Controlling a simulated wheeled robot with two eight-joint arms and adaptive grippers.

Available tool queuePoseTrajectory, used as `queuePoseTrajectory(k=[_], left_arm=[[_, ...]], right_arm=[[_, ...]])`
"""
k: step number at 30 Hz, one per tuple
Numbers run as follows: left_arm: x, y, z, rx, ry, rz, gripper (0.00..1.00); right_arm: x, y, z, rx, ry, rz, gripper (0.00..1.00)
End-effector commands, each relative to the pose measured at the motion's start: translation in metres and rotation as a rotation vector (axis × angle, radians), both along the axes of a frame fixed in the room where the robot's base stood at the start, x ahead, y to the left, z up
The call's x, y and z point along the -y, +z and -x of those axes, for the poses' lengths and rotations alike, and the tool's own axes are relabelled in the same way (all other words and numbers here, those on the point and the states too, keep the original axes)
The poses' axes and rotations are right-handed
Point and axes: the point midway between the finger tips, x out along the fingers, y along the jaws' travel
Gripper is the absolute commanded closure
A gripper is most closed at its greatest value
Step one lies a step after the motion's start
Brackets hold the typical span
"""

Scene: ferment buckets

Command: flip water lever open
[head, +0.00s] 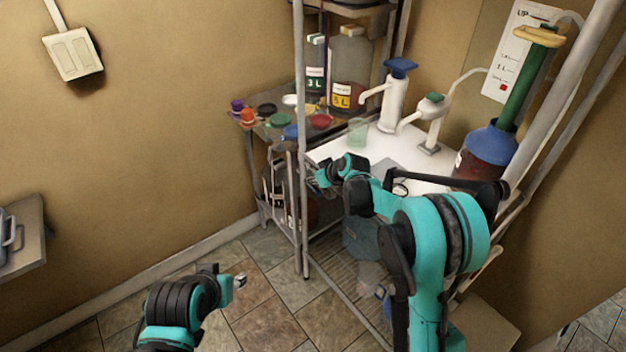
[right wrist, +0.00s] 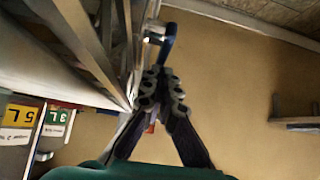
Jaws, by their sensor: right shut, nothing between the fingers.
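My right gripper (head: 322,178) reaches to the front left of the shelf rack, near its upright post. In the right wrist view its two dark fingers (right wrist: 161,88) are shut together and empty. A blue handle (right wrist: 168,43) on a metal fitting shows just past the fingertips; it looks like a lever, and I cannot tell whether it touches them or how it is set. I cannot pick this handle out in the head view, where my right gripper and arm cover that area. My left gripper (head: 239,281) hangs low over the floor, away from the rack; its jaws are too small to read.
On the white counter (head: 330,150) stand a blue-topped white pump (head: 394,100) and a green-topped tap (head: 433,118). A blue-collared bottle (head: 487,150) stands at the right. Large bottles (head: 350,65) and coloured lids crowd the side shelf. The tiled floor (head: 270,315) at left is clear.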

Motion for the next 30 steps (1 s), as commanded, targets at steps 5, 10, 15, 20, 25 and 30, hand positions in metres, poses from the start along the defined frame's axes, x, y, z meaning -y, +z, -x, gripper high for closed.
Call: queuePoseTrajectory(k=[5,10,15,20,25,30], left_arm=[[0.0,0.005,0.0,0.0,0.0,0.0,0.6],[0.0,0.007,0.0,0.0,0.0,0.0,0.6],[0.0,0.01,0.0,0.0,0.0,0.0,0.6],[0.0,0.014,0.0,0.0,0.0,0.0,0.6],[0.0,0.023,0.0,0.0,0.0,0.0,0.6],[0.0,0.034,0.0,0.0,0.0,0.0,0.6]], right_arm=[[-0.001,0.0,-0.002,-0.032,0.0,0.024,1.0],[-0.002,-0.001,-0.002,-0.05,0.0,0.036,1.0],[-0.002,-0.002,-0.003,-0.074,0.0,0.054,1.0],[-0.004,-0.003,-0.005,-0.11,0.001,0.08,1.0],[-0.006,-0.005,-0.007,-0.18,0.001,0.133,1.0],[-0.009,-0.01,-0.011,-0.287,0.001,0.209,1.0]])
